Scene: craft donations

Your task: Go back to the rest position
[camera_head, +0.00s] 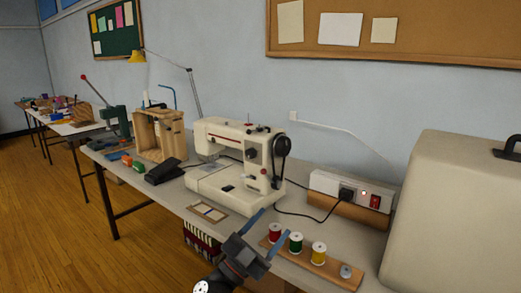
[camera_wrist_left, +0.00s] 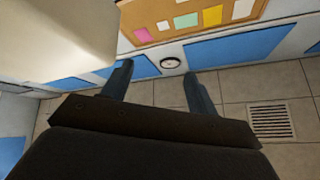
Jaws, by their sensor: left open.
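My left gripper (camera_head: 268,232) is raised in front of the near table edge in the head view. Its two blue-grey fingers are apart and nothing is between them. In the left wrist view the same open fingers (camera_wrist_left: 158,85) point toward a far wall and a tiled surface. My right gripper does not show in either view.
A sewing machine (camera_head: 236,160) stands on the table (camera_head: 128,177). A wooden rack with thread spools (camera_head: 318,262) lies just right of my left gripper. A power strip (camera_head: 350,190) and a large beige case (camera_head: 455,210) are further right. The wooden floor (camera_head: 60,245) at left is clear.

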